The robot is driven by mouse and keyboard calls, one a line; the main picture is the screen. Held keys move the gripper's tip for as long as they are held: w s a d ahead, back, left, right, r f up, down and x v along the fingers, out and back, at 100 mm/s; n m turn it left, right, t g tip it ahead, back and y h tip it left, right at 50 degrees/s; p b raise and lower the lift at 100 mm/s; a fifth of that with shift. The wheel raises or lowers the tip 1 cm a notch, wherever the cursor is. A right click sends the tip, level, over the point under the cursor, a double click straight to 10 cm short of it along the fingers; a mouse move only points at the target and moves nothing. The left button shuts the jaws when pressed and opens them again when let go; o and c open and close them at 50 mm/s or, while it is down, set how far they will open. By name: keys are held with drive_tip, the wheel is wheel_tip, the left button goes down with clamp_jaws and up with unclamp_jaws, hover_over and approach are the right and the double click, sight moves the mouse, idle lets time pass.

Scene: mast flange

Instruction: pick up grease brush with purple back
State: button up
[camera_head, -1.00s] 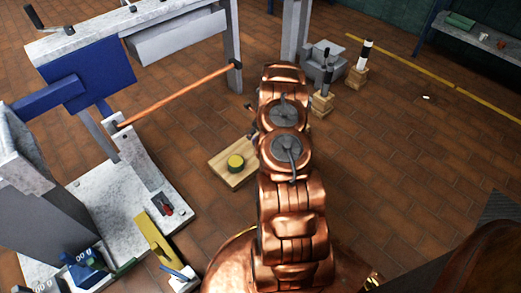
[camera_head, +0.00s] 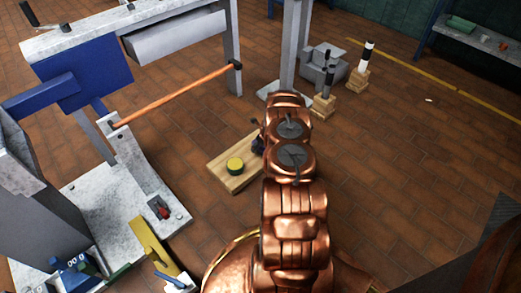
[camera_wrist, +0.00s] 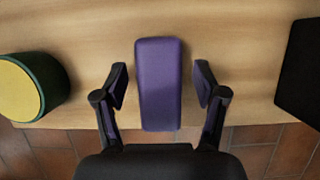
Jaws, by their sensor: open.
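The grease brush with the purple back (camera_wrist: 159,85) lies on a light wooden board in the wrist view, its long side running away from me. My gripper (camera_wrist: 160,82) is open, with one dark fingertip on each side of the brush and a visible gap to both. The bristles are hidden beneath the back. In the head view my copper arm hides the brush, and only a dark bit of my gripper (camera_head: 257,146) shows at the arm's left edge.
The wooden board (camera_head: 224,181) rests on the tiled floor. A black object (camera_wrist: 300,75) sits to the right. A grey machine stands at the left.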

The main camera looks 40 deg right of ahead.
drive_tip(key=shift+w+f, duration=0.25)
drive_tip(key=shift+f, duration=0.3)
drive_tip(key=shift+f, duration=0.3)
drive_tip(key=shift+c, duration=0.4)
drive_tip(key=c, duration=1.2)
drive_tip(key=shift+s+r, duration=0.1)
drive_tip(key=shift+r, duration=0.05)
